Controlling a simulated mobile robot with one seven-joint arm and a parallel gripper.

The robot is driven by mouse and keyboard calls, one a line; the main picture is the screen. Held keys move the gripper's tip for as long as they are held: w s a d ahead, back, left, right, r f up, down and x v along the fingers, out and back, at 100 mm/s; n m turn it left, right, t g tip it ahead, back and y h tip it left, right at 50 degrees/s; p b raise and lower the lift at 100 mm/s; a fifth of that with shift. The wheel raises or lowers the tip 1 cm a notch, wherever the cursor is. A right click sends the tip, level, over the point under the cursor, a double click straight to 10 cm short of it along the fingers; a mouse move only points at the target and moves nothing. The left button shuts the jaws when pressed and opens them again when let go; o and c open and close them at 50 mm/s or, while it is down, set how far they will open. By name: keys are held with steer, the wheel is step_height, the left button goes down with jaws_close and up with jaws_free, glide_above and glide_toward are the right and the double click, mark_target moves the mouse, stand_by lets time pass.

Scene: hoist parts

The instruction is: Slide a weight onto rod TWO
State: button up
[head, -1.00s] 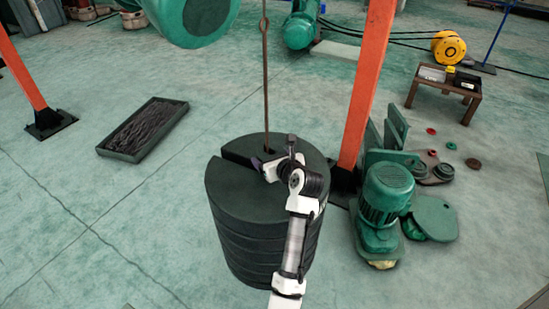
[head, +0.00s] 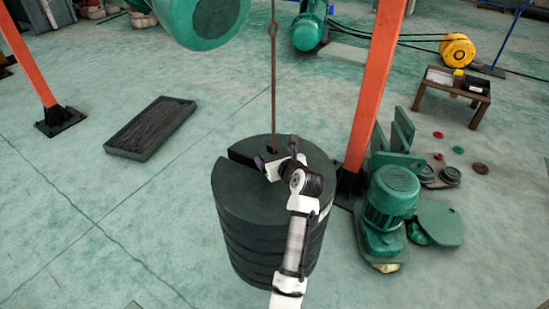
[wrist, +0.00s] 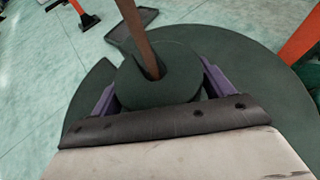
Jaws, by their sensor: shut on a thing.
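A thin brown rod (head: 273,85) hangs down into the slot of a stack of large dark slotted weights (head: 240,200). No number shows on it, so I cannot tell which rod it is. My gripper (head: 275,154) is over the top of the stack, by the rod. In the wrist view its purple fingers (wrist: 158,88) are shut on a small dark green round weight (wrist: 150,92). The rod (wrist: 138,35) runs down at the small weight's slot and appears to sit inside it. I cannot tell whether the small weight touches the stack.
An orange post (head: 372,90) stands close on the right of the stack, with a green motor (head: 390,195) beside it. A dark tray (head: 150,128) lies on the floor to the left. A small table (head: 455,85) stands at the back right. The left floor is mostly clear.

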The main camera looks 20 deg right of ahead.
stand_by(0.4)
steer(key=shift+f+b, duration=0.3)
steer(key=shift+f, duration=0.6)
steer(key=shift+f+p, duration=0.35)
steer(key=shift+p, duration=0.1)
stand_by(0.5)
